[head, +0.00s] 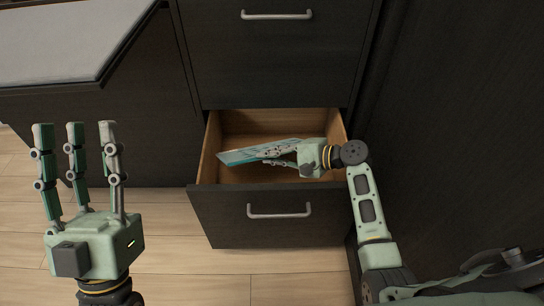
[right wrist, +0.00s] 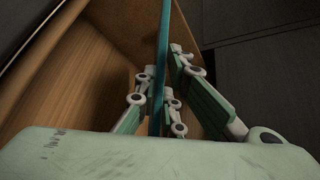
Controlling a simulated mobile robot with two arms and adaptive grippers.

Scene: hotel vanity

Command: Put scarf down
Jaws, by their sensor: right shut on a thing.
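The scarf (head: 240,156) is a flat, teal and pale patterned piece inside the open drawer (head: 205,150). My right gripper (head: 275,156) reaches into the drawer from the right and is shut on the scarf. In the right wrist view the scarf (right wrist: 161,70) shows edge-on as a thin teal strip between the fingers (right wrist: 165,85). Part of the scarf is hidden behind the fingers in the head view. I cannot tell whether it touches the drawer bottom. My left gripper (head: 77,135) is open and empty, fingers up, left of the drawer.
The drawer's dark front has a metal handle (head: 280,211). A closed drawer (head: 275,50) is above it. A light grey countertop (head: 60,40) is at the upper left. A dark panel (head: 450,120) stands at the right. The wooden floor (head: 180,260) in front is clear.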

